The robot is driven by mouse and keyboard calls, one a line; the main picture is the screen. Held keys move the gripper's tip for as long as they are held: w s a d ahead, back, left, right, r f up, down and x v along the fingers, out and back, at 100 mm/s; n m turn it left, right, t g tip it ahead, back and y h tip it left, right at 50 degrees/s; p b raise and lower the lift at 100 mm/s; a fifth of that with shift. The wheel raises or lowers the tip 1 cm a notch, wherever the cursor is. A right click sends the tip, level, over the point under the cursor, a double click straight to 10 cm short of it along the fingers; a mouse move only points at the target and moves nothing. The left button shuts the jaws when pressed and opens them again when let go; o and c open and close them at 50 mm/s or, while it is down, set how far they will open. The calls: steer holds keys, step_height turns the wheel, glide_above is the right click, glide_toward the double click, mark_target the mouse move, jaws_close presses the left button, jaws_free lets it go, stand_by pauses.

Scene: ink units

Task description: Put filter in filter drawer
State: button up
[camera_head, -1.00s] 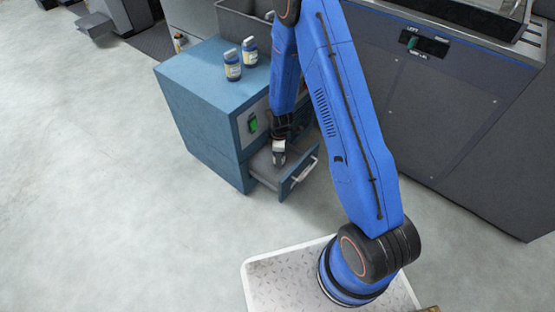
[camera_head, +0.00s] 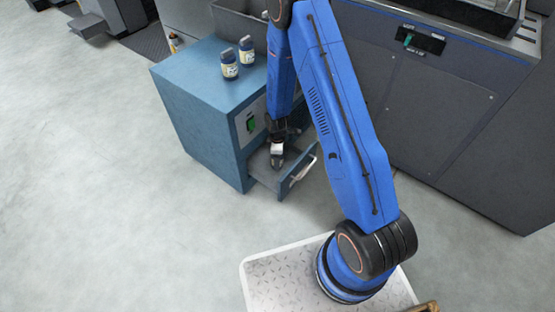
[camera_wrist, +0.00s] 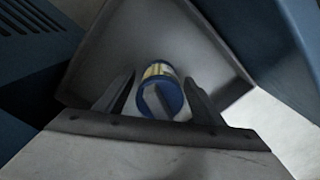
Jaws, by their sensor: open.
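The filter (camera_wrist: 158,88) is a short cylinder with a blue rim, a pale end with a grey bar, and a yellowish label. In the wrist view it is in the open drawer (camera_wrist: 205,45), between my fingers. My gripper (camera_wrist: 160,78) is open, with one finger on each side of the filter; I cannot tell whether either touches it. In the head view my gripper (camera_head: 276,162) points down into the pulled-out drawer (camera_head: 297,183) of the blue cabinet (camera_head: 205,115). The filter cannot be made out clearly there.
A green switch (camera_head: 251,125) is on the cabinet front. A large dark machine (camera_head: 440,95) stands to the right. The floor (camera_head: 90,200) at left is clear.

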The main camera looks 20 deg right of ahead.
step_height(320, 180, up, 12)
steer(key=shift+r, duration=0.2)
steer(key=s+d+r+m+t, duration=0.1)
steer(key=s+d+r+m, duration=0.3)
steer(key=r, duration=1)
steer(key=s+r+m+t, duration=0.1)
steer(key=s+r+m, duration=0.35)
steer(key=r, duration=0.95)
steer(key=s+d+r+m+t, duration=0.1)
steer(key=s+r, duration=0.3)
steer(key=s, duration=0.4)
steer(key=s+d+r+m+t, duration=0.1)
steer(key=s+r+m, duration=0.1)
steer(key=s+r, duration=0.3)
steer(key=s+d+r+m, duration=0.1)
steer(key=s+r, duration=0.3)
steer(key=s, duration=0.8)
steer(key=shift+r+m+t, duration=0.15)
steer(key=shift+m+t, duration=0.25)
steer(key=shift+m, duration=0.35)
